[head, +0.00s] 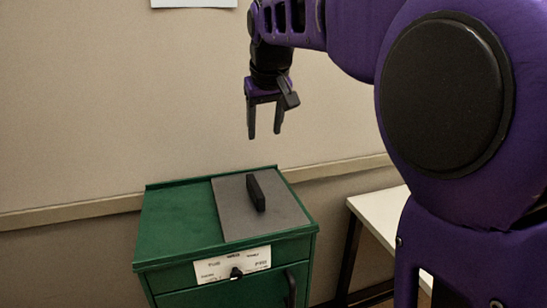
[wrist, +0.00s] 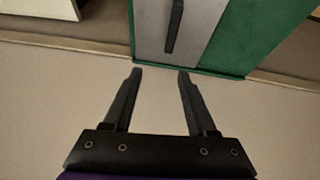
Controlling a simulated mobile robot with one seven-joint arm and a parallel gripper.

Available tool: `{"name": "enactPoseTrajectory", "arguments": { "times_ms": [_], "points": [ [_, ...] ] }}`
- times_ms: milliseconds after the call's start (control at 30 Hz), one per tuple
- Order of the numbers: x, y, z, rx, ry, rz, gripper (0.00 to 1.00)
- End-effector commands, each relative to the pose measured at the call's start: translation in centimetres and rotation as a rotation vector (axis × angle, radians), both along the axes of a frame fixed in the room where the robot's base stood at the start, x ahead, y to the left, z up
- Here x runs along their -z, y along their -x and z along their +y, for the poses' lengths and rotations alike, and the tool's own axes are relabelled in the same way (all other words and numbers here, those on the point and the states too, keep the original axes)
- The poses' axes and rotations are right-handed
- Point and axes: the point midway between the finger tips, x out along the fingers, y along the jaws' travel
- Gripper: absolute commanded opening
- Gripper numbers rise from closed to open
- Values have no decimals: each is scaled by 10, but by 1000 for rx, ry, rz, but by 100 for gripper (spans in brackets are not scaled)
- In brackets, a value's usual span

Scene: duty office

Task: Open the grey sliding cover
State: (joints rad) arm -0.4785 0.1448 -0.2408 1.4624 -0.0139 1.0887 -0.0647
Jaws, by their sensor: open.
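The grey sliding cover (head: 234,211) lies on the right part of the top of a green cabinet (head: 175,222). A black upright bar handle (head: 256,192) stands on the cover. The wrist view shows the handle (wrist: 174,27) on the grey cover (wrist: 201,22), beyond my fingertips, with green cabinet top (wrist: 240,42) beside it. My gripper (head: 264,136) points down, open and empty, above the back of the cabinet and apart from the handle. Its two fingers (wrist: 158,72) are spread in the wrist view. Green top shows to the left of the cover in the head view.
The cabinet front has a white label (head: 232,264) with a black knob (head: 236,273) and a dark vertical handle (head: 290,288) below. A white table (head: 378,210) stands to the right. A wall with a rail (head: 70,211) runs behind the cabinet. The air above the cover is clear.

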Motion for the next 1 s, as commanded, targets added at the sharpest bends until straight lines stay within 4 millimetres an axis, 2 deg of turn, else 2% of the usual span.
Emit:
{"name": "enactPoseTrajectory", "arguments": {
  "times_ms": [100, 267, 367, 800, 1000],
  "points": [
    [17, 10, 17, 18, -47, 61, 57],
    [33, 10, 23, 22, -61, 80, 57],
    [49, 4, 25, 23, -59, 79, 57],
    [137, -32, 34, 22, -57, 78, 57],
    [166, -44, 37, 21, -57, 76, 57]
  ]
}}
